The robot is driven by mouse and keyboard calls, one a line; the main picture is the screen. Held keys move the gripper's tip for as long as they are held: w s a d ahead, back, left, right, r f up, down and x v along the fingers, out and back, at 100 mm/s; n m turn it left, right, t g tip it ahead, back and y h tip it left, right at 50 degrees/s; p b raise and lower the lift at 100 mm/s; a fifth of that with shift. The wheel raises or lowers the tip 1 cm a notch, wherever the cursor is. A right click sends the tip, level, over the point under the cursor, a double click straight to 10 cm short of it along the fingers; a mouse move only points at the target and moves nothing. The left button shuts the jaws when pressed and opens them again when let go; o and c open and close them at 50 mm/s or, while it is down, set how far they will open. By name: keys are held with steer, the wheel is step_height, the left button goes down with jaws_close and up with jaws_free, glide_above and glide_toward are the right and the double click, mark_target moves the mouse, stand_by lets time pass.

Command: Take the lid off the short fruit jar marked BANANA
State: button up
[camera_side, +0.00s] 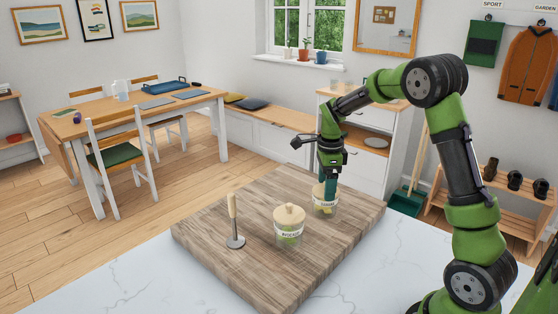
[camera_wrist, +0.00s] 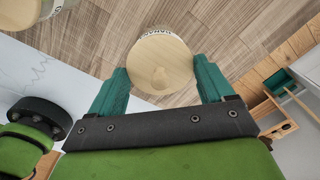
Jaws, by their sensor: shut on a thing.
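The short banana jar (camera_side: 325,205) stands on the wooden board, with yellow pieces inside and a pale label that is small and hard to read in the side view. Its round wooden lid (camera_wrist: 160,72) with a small knob fills the space between my fingers in the wrist view. My gripper (camera_side: 329,190) points down from above and is shut on the lid's sides, one green finger on each side. The lid sits on the jar; I cannot tell whether there is a gap. Part of the jar is hidden behind a finger in the side view.
An avocado jar (camera_side: 289,231) with a knobbed wooden lid stands nearer the camera. The wooden board (camera_side: 285,277) is otherwise clear and lies on a white marble counter (camera_side: 130,270).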

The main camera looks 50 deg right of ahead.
steer(key=shift+r, duration=0.4)
steer(key=r, duration=0.1)
steer(key=s+r, duration=0.1)
steer(key=shift+a+r, duration=0.25)
steer(key=shift+r, duration=0.05)
steer(key=s+a+r, duration=0.1)
steer(key=s+a, duration=0.2)
steer(key=s, duration=0.4)
steer(key=s+a, duration=0.3)
steer(key=s, duration=0.3)
steer(key=w+d+r, duration=0.1)
steer(key=w+d, duration=0.1)
steer(key=w, duration=0.2)
steer(key=w+d+r, duration=0.1)
steer(key=w+d, duration=0.1)
steer(key=w, duration=0.3)
steer(key=w+d+r, duration=0.1)
steer(key=w+d, duration=0.1)
steer(key=w, duration=0.2)
steer(key=shift+w+d, duration=0.3)
steer(key=shift+w, duration=0.1)
glide_above(298, 190)
step_height(298, 190, down, 4)
step_height(298, 190, down, 10)
steer(key=shift+f, duration=0.1)
